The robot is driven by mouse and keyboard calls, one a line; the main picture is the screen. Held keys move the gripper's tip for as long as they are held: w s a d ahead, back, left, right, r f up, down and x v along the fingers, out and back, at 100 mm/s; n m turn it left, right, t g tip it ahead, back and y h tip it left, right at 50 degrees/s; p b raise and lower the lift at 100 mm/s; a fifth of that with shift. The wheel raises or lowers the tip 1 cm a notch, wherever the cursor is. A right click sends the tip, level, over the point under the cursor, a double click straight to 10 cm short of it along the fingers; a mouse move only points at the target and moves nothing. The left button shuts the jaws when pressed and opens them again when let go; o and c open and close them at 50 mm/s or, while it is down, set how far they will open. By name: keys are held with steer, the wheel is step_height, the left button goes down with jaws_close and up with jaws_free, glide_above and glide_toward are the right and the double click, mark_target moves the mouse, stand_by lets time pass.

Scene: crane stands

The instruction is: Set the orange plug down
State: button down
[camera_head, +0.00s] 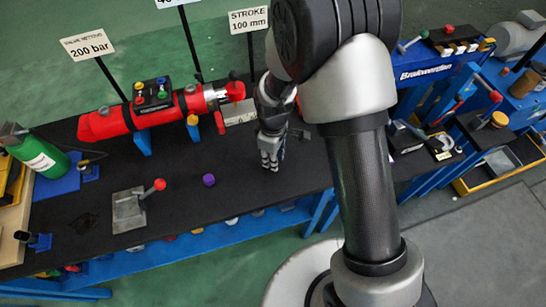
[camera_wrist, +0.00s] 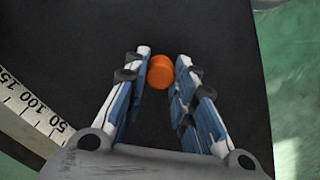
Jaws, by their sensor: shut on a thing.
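The orange plug (camera_wrist: 160,72) is a short round piece between the fingertips of my gripper (camera_wrist: 161,76) in the wrist view. My gripper is shut on it. In the head view my gripper (camera_head: 270,160) points down over the black bench top (camera_head: 240,205), right of the purple plug. The orange plug is hidden there behind the fingers. I cannot tell whether it touches the bench or hangs a little above it.
A purple plug (camera_head: 208,180) stands on the bench left of my gripper. A red cylinder (camera_head: 160,110) lies behind. A grey block with a red-knobbed lever (camera_head: 130,208) is farther left. A graduated scale (camera_wrist: 30,112) shows in the wrist view. Bench around the plug is clear.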

steer(key=shift+f, duration=0.2)
steer(key=c, duration=1.3)
jaws_free()
steer(key=shift+c, duration=0.2)
steer(key=shift+r, duration=0.1)
steer(key=s+d+r+m+t+p, duration=0.1)
steer(key=d+r+m+p, duration=0.1)
steer(key=r, duration=0.9)
steer(key=s+d+r+m+p, duration=0.1)
steer(key=d+r+p, duration=0.1)
steer(key=r, duration=0.8)
steer(key=s+d+r+m+t, duration=0.1)
steer(key=s+d+r+m, duration=0.3)
steer(key=s+r, duration=0.3)
steer(key=s+d+r+m+t, duration=0.2)
steer(key=s+d+r+m, duration=0.2)
steer(key=s, duration=0.7)
step_height(320, 180, up, 3)
steer(key=shift+d+f+m+t, duration=0.15)
steer(key=shift+d+m+t, duration=0.2)
steer(key=shift+m, duration=0.55)
